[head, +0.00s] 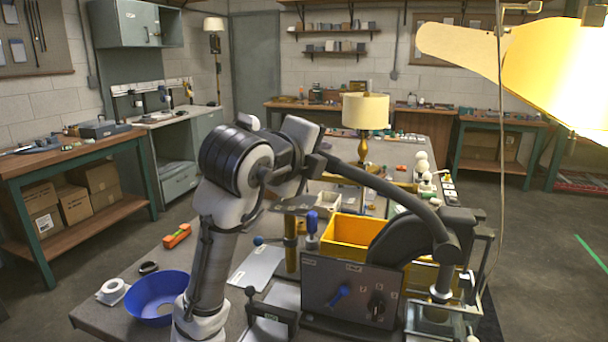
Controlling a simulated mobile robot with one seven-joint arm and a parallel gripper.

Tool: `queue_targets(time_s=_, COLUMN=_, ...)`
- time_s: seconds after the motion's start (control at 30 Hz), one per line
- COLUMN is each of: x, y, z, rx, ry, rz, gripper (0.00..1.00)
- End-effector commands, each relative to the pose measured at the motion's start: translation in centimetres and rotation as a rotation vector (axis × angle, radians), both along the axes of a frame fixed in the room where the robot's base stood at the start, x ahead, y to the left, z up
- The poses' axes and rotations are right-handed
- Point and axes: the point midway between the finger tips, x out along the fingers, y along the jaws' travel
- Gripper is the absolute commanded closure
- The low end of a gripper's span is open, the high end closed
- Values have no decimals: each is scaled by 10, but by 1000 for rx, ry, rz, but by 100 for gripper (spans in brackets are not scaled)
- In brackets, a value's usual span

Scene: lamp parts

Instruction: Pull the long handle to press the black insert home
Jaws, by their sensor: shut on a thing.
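The long handle (385,185) is a dark curved lever. It slopes from upper left down to the dark press head (455,228) at the right. My arm reaches up from the bottom left and bends over toward the handle's upper end. My gripper (318,162) is small and partly hidden there by my own wrist, and it is shut on the handle's end. Below the press head stands a light metal ram (440,283) over a pale fixture (430,318). I cannot make out the black insert; the press parts may hide it.
A dark panel (320,280) with a blue lever and a black knob stands in front of the press. Behind it is a yellow bin (350,228). A blue bowl (160,292) and an orange tool (177,235) lie left. A brass lamp (365,115) stands farther back.

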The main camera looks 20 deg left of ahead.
Motion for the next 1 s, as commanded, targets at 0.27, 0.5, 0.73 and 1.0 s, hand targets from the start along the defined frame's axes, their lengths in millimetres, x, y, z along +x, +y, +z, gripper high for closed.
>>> queue_targets(time_s=0.27, x=0, y=-31, z=48, rx=198, ry=-7, rz=-2, gripper=100)
queue_targets(time_s=0.5, x=0, y=-48, z=65, rx=291, ry=-10, rz=-2, gripper=100)
queue_targets(time_s=0.73, x=0, y=-54, z=69, rx=323, ry=-11, rz=-3, gripper=100)
queue_targets(time_s=1.0, x=0, y=-55, z=71, rx=327, ry=-13, rz=-2, gripper=100)
